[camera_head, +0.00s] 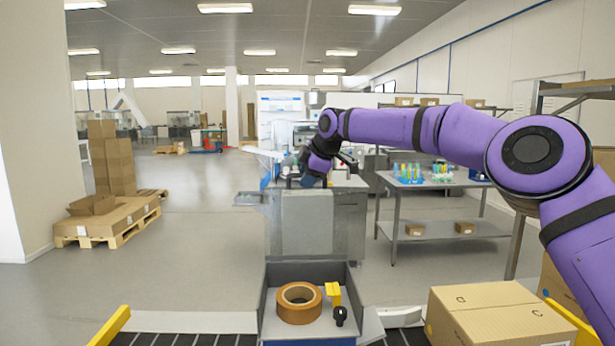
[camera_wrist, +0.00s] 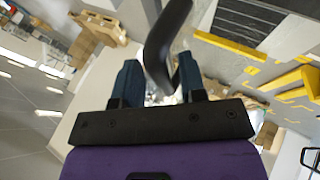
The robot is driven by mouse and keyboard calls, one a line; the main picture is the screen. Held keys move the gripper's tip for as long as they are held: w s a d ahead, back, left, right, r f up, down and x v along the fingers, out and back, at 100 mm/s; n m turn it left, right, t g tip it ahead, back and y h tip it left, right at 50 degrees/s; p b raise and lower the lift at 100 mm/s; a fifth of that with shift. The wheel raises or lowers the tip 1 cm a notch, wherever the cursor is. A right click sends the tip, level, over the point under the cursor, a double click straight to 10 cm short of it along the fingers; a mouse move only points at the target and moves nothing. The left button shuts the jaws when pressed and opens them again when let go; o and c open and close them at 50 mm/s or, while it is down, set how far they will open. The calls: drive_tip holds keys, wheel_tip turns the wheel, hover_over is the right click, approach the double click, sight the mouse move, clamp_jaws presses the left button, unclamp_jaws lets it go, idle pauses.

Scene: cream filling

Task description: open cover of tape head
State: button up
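The tape head is the grey machine (camera_head: 308,222) in the middle of the head view, with my gripper (camera_head: 312,178) at its top. A black curved bar (camera_wrist: 165,40), which looks like a handle, shows close up in the wrist view. My gripper's two blue fingers (camera_wrist: 158,82) stand apart there, one on each side of the bar's lower end. I see no clear contact between the fingers and the bar. My arm hides part of the machine's top in the head view, and I cannot make out the cover's edges.
A brown tape roll (camera_head: 299,303) lies in a grey tray (camera_head: 268,325) in front of the machine, beside a yellow and black part (camera_head: 335,300). A cardboard box (camera_head: 495,315) stands at the right. A metal table (camera_head: 430,182) with coloured tubes is behind.

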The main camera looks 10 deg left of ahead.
drive_tip(key=v, duration=1)
drive_tip(key=shift+s+d+r, duration=0.15)
drive_tip(key=shift+d+r, duration=0.05)
drive_tip(key=shift+r, duration=0.05)
drive_tip(key=shift+s, duration=0.1)
